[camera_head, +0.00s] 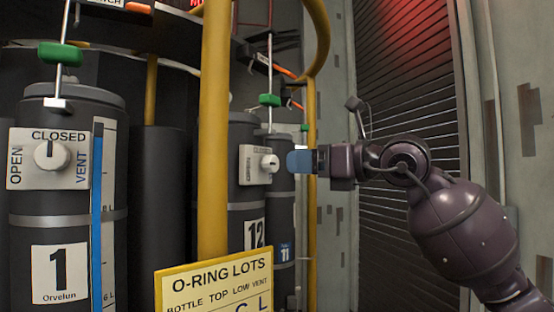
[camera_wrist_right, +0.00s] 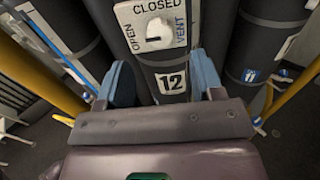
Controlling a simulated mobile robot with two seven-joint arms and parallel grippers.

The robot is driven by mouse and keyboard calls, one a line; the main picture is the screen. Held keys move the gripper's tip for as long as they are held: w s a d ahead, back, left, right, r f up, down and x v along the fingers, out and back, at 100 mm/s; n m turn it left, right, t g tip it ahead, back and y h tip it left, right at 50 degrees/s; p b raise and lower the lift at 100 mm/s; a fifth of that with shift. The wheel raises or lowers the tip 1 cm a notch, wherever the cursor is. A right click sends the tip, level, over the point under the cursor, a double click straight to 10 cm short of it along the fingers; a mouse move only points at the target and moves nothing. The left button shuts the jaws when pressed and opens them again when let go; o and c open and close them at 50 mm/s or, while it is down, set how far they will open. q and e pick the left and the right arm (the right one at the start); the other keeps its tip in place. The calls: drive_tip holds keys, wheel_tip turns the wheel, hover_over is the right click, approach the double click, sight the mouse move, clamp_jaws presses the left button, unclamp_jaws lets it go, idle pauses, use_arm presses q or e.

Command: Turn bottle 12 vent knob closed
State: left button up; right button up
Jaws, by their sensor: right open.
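Bottle 12 (camera_head: 241,215) is a dark cylinder with a white valve plate, standing behind the yellow post. Its white vent knob (camera_head: 269,163) faces my right gripper (camera_head: 298,161). In the right wrist view, the vent knob (camera_wrist_right: 160,39) sits on the plate between OPEN at left, CLOSED at top and VENT at right. My left gripper is out of view.
A yellow post (camera_head: 214,130) and an O-RING LOTS sign (camera_head: 215,285) stand left of bottle 12. Bottle 1 (camera_head: 105,250) is at left, its knob mark upright. Bottle 11 (camera_head: 285,215) stands close at right. A shuttered wall (camera_head: 405,90) is behind my arm.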

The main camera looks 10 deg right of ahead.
sight(275, 164)
drive_tip(key=p+x, duration=0.1)
drive_tip(key=x, duration=0.5)
drive_tip(key=shift+w+a, duration=0.2)
drive_tip(key=shift+f, duration=0.1)
drive_tip(key=c, duration=0.9)
